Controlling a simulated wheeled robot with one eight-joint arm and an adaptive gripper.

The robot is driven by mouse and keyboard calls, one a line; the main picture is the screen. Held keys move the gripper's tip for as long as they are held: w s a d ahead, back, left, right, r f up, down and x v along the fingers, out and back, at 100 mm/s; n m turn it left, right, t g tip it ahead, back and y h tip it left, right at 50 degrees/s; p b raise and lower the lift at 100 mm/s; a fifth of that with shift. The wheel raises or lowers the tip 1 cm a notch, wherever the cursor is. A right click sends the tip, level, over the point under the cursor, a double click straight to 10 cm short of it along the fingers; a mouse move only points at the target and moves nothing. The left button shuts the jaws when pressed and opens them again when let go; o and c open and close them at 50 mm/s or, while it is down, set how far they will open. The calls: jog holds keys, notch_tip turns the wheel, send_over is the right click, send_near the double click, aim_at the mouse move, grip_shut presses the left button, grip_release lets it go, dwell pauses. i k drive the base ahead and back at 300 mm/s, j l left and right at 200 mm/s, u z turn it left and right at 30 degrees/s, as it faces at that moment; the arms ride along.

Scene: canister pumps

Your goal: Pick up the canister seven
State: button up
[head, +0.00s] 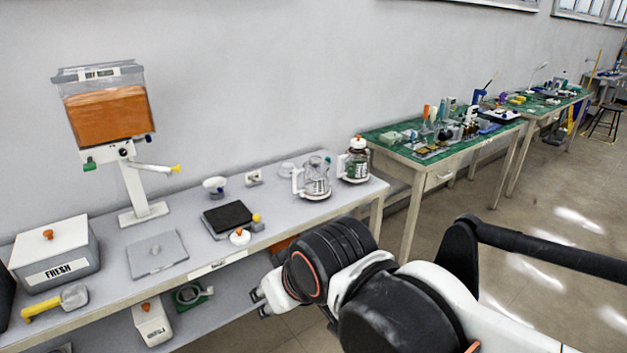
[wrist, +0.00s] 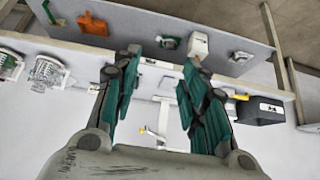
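No number seven is readable, so I cannot tell which thing is canister seven. My gripper (wrist: 160,62) is open and empty, above the bench front.
The grey bench (head: 95,300) holds a dispenser with orange contents (head: 110,112), a FRESH box (head: 55,252), a yellow-handled scoop (head: 55,302), a grey plate (head: 156,254) and a black-topped scale (head: 228,217). A green ring-shaped item (head: 190,295) lies on the lower shelf. Open floor lies right.

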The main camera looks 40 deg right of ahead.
aim_at(316, 185)
jog(key=i+l, duration=0.2)
jog(key=l, duration=0.2)
jog(key=i+l, duration=0.25)
jog(key=l, duration=0.15)
jog(key=i+l, duration=0.2)
jog(key=l, duration=0.2)
jog(key=i+l, duration=0.25)
jog(key=l, duration=0.15)
jog(key=i+l, duration=0.2)
jog(key=l, duration=0.15)
jog(key=i+l, duration=0.2)
jog(key=l, duration=0.2)
